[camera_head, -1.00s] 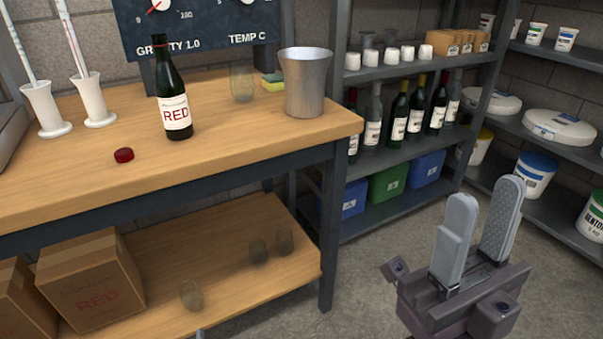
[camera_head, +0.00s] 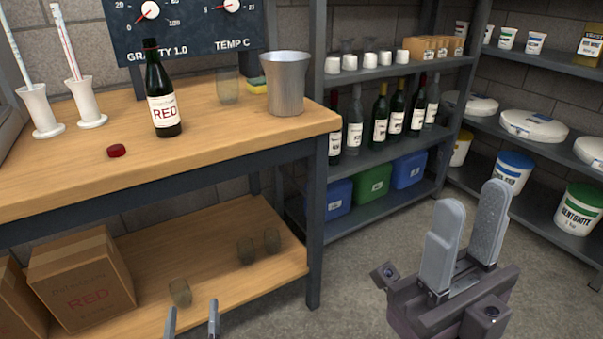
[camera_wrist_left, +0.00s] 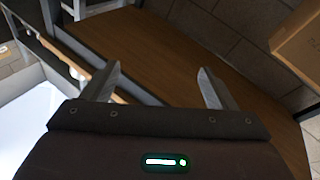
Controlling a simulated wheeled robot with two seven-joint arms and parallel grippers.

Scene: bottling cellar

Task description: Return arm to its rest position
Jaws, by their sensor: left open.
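My left gripper (camera_head: 192,318) shows only its two fingertips at the bottom edge of the head view, in front of the bench's lower shelf. In the left wrist view, its fingers (camera_wrist_left: 156,84) are wide apart with nothing between them. The rest of the left arm is out of the head view. My right gripper (camera_head: 468,215) is at the lower right of the head view, over the floor. Its two grey fingers point up, stand apart and hold nothing.
Stocked shelves line the back and right. Floor (camera_head: 350,265) shows between.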

